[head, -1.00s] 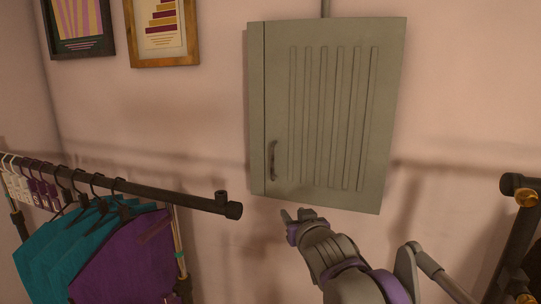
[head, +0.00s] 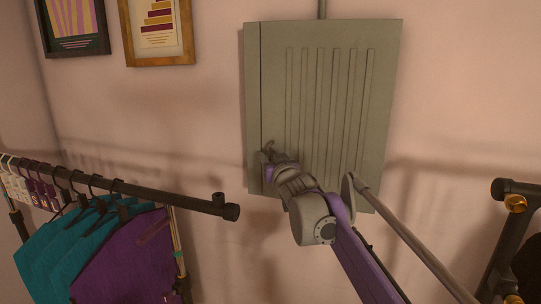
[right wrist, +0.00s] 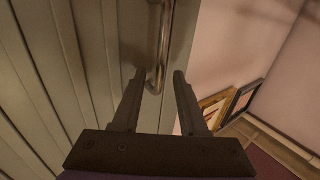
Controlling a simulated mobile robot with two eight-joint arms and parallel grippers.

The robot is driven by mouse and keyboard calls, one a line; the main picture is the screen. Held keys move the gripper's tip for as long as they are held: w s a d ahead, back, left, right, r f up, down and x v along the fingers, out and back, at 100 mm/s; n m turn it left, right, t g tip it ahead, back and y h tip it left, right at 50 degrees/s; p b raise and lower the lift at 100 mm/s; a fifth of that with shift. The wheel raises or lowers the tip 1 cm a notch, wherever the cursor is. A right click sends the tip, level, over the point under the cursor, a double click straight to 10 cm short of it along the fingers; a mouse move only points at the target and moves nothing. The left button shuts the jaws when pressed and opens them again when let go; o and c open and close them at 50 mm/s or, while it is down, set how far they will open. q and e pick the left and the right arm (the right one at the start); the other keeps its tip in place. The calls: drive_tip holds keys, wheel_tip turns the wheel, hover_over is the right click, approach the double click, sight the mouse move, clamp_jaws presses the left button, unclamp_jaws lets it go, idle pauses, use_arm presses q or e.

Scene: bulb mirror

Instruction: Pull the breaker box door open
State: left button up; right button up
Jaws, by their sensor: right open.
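The grey-green breaker box (head: 250,90) hangs on the wall, its ribbed door (head: 330,120) looking shut. My right gripper (head: 268,152) is in front of the door's lower left and hides most of the handle. In the right wrist view, the metal bar handle (right wrist: 163,45) comes down between the two fingers of my right gripper (right wrist: 158,85). The fingers are open, one on each side of the handle's lower end, with gaps showing. I cannot tell whether either finger touches it. My left gripper is not in view.
A black clothes rail (head: 150,196) with teal and purple garments (head: 120,262) stands at the left. Two framed pictures (head: 158,30) hang at the upper left. A dark rail with brass fittings (head: 516,203) stands at the right edge. The wall below the box is bare.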

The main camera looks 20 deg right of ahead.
drive_tip(key=shift+w, duration=0.15)
drive_tip(key=shift+c, duration=0.3)
clamp_jaws()
idle(1.1)
